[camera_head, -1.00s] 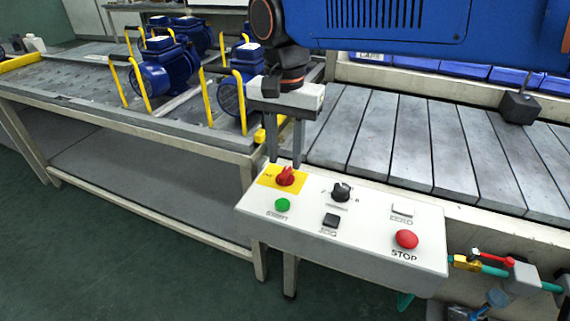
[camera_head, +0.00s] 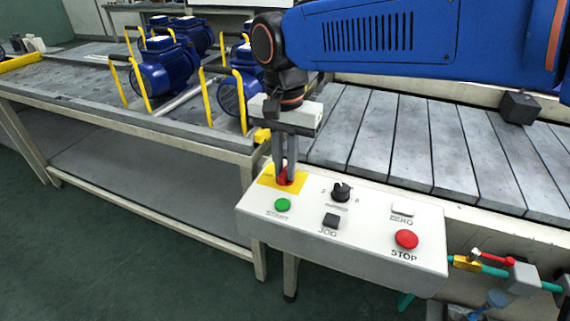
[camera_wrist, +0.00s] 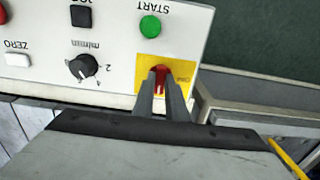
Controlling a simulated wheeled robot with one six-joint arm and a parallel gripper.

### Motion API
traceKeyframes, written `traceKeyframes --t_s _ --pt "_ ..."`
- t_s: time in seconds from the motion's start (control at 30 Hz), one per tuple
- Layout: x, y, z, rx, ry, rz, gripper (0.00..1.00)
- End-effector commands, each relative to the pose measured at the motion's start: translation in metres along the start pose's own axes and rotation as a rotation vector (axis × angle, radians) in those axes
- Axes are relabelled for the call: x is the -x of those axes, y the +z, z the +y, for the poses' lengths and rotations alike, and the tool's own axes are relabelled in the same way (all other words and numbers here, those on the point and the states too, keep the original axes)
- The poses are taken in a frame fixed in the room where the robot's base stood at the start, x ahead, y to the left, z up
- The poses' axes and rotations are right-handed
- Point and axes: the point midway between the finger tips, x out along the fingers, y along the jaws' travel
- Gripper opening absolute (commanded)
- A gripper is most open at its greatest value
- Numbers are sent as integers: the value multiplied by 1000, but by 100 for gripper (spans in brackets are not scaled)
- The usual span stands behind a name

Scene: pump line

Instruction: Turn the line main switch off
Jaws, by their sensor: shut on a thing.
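The line main switch (camera_wrist: 160,80) is a red rotary knob on a yellow plate (camera_head: 266,182) at the upper left of the white control panel (camera_head: 365,245). My gripper (camera_head: 284,178) points down onto the knob with its two fingers on either side of it. In the wrist view the fingers (camera_wrist: 161,90) are closed on the red knob, which shows between their tips. The fingers hide part of the knob, so its exact angle is hard to tell.
On the panel are a green START button (camera_head: 282,205), a black selector knob (camera_head: 340,192), a black JOG button (camera_head: 331,220), a ZERO button (camera_head: 402,208) and a red STOP button (camera_head: 406,239). A slatted conveyor (camera_head: 400,130) lies behind. Blue pumps (camera_head: 165,65) stand on the left bench.

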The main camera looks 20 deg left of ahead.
Motion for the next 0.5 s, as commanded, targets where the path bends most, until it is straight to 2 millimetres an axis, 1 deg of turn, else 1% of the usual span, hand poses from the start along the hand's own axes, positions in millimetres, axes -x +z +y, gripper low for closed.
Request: traceKeyframes --t_s 0.27,0.5 --pt "0 0 0 74 0 -1 0" --pt "1 0 0 249 -1 -1 0"
